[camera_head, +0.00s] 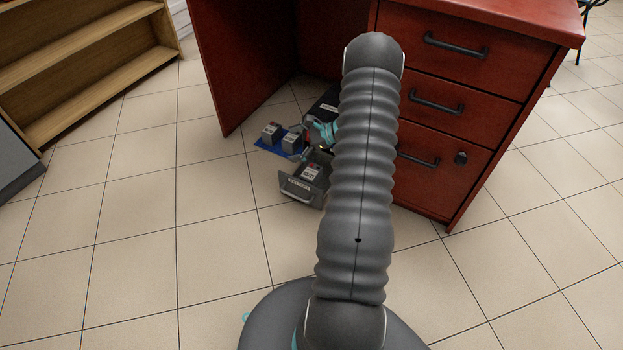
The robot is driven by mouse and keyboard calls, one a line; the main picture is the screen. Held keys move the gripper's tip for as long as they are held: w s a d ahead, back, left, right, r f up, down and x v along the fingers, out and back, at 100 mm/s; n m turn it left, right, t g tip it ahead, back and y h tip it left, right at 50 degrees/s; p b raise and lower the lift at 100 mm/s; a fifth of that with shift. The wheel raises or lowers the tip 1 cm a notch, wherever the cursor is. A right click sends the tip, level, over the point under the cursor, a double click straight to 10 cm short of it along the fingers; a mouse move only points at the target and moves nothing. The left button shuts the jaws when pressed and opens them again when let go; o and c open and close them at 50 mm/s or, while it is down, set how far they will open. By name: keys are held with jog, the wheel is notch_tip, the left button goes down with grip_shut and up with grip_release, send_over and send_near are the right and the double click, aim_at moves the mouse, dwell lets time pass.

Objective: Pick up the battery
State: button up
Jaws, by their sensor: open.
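Two grey block-shaped batteries with pale labels stand on a blue mat (266,147) on the floor under the red desk. One is the left battery (270,132), the other the right battery (292,142). A similar labelled grey block (311,173) sits in an open grey drawer or tray (297,191) just in front. My gripper (314,136) is partly visible as dark and teal parts beside the right battery, near the desk opening. It is open. My arm hides much of it, and whether it touches a battery cannot be told.
The red desk (460,85) with drawers stands close on the right, its side panel (235,65) on the left of the opening. A dark box (325,104) is behind the gripper. A wooden shelf (85,70) is at upper left. The tiled floor in front is clear.

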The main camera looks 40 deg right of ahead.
aim_at(311, 171)
jog(key=d+f+m+t, duration=0.1)
jog(key=d+f, duration=0.1)
jog(key=f, duration=0.1)
jog(key=s+d+f+m+t+h, duration=0.1)
jog(key=d+f+m, duration=0.1)
jog(key=f, duration=0.2)
jog(key=s+d+f+m+t, duration=0.1)
jog(key=d+f, duration=0.2)
jog(key=f, duration=0.1)
jog(key=shift+s+d+f+m+h+b, duration=0.1)
jog(key=shift+s+f+m+h+b, duration=0.2)
jog(key=shift+m+b, duration=0.1)
jog(key=s+d+f+m, duration=0.1)
jog(key=f, duration=0.1)
jog(key=s+d+f+m+t+h, duration=0.1)
jog(key=f, duration=0.1)
jog(key=s+d+f+m, duration=0.1)
jog(key=f, duration=0.1)
jog(key=shift+s+d+f+t+h, duration=0.1)
jog(key=shift+d+f+t+h, duration=0.2)
jog(key=shift+f+h, duration=0.1)
jog(key=shift+b+x, duration=0.3)
jog(key=shift+x, duration=3.3)
jog(key=shift+a+r, duration=0.1)
jog(key=shift+a, duration=0.05)
jog(key=c, duration=1.4)
jog(key=shift+r, duration=0.15)
jog(key=shift+c, duration=0.3)
